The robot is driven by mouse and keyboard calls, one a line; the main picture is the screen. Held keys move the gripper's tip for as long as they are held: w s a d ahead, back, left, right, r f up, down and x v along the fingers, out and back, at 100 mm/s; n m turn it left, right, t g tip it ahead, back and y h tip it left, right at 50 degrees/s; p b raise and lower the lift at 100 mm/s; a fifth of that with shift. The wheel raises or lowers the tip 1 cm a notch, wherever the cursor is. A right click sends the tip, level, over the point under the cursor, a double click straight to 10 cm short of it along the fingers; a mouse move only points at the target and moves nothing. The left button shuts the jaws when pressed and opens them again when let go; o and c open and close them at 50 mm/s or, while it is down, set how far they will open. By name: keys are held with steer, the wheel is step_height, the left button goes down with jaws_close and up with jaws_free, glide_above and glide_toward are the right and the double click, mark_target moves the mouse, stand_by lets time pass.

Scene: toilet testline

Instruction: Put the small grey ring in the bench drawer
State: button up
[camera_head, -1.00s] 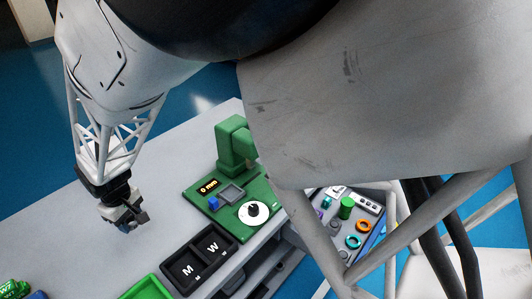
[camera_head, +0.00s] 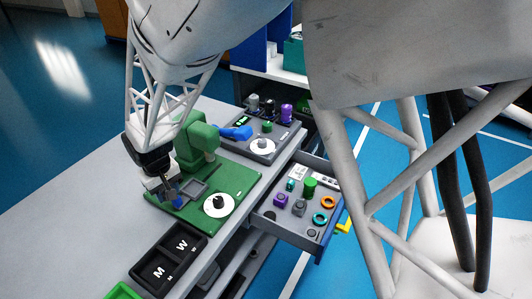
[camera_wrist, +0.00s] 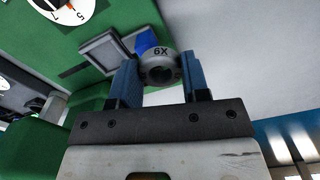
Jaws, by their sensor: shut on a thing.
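My gripper (camera_head: 172,194) is above the near left corner of the green station in the head view. In the wrist view my gripper (camera_wrist: 160,80) has its two blue fingers shut on a small grey ring (camera_wrist: 160,69) marked "6X", with its round hole showing. I cannot make out the ring in the head view. The bench drawer (camera_head: 268,221) is pulled open on the right side of the bench. It holds a green cylinder, a purple piece, orange and teal rings and several small parts.
The green station (camera_head: 234,183) has a tall green head, a square grey tray (camera_head: 194,188) and a white dial (camera_head: 218,205). A blue piece (camera_wrist: 146,40) is close behind the ring. Black M and W bins (camera_head: 168,262) stand in front. A grey dial station (camera_head: 265,145) is behind.

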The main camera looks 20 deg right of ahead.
steer(key=w+d+m, duration=0.1)
steer(key=d+m, duration=0.5)
steer(key=d, duration=1.2)
steer(key=m, duration=0.7)
glide_above(289, 226)
steer(key=s, duration=0.1)
step_height(289, 226, down, 15)
steer(key=shift+s+a+r, duration=0.15)
steer(key=shift+a, duration=0.15)
steer(key=shift+f, duration=2.9)
steer(key=shift+f, duration=2.1)
steer(key=shift+f, duration=0.1)
steer(key=o, duration=0.9)
